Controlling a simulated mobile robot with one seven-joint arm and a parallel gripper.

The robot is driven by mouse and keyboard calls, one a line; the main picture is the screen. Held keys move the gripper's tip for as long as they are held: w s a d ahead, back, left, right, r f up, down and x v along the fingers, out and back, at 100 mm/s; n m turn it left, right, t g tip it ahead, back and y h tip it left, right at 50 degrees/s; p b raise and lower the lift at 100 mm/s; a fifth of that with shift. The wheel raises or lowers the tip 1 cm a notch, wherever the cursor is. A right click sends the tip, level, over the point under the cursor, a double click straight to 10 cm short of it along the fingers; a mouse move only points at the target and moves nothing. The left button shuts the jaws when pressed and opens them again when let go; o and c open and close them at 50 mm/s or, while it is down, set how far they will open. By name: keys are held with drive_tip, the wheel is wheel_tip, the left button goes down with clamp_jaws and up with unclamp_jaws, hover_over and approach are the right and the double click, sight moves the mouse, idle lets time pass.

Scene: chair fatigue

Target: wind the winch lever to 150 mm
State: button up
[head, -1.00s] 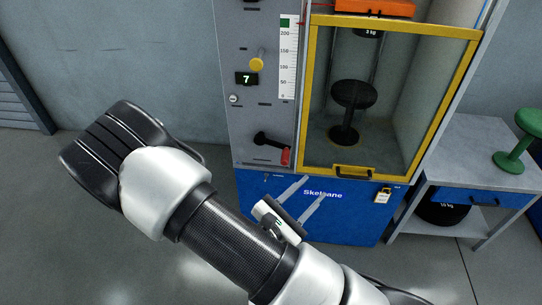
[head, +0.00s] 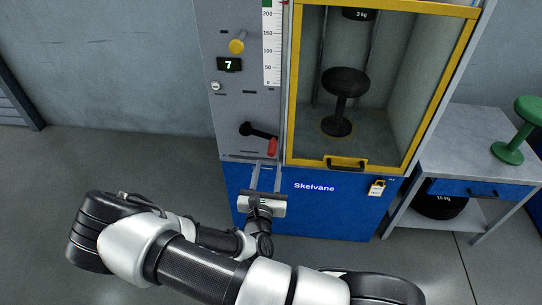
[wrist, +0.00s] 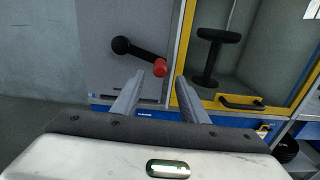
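The winch lever (head: 260,133) is a black crank on the grey panel, angled down to the right and ending in a red knob (head: 272,147). In the wrist view the lever (wrist: 138,51) and red knob (wrist: 159,67) show just beyond the fingertips. My gripper (head: 266,167) is open and empty, just below the knob in the head view. In the wrist view my gripper (wrist: 159,78) has a finger on each side of the knob's line, apparently short of it. The white scale (head: 272,45) runs from 0 past 200; I cannot make out a marker beside it.
A yellow-framed cabinet door (head: 287,90) with a black handle (head: 345,164) stands right of the lever. Inside, a black stool (head: 345,85) stands under a 3 kg weight (head: 357,14). The display (head: 229,65) reads 7. A yellow knob (head: 236,46) sits above it. Floor at left is clear.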

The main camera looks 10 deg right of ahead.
sight(271, 155)
drive_tip(key=b+x, duration=0.1)
drive_tip(key=x, duration=0.6)
clamp_jaws()
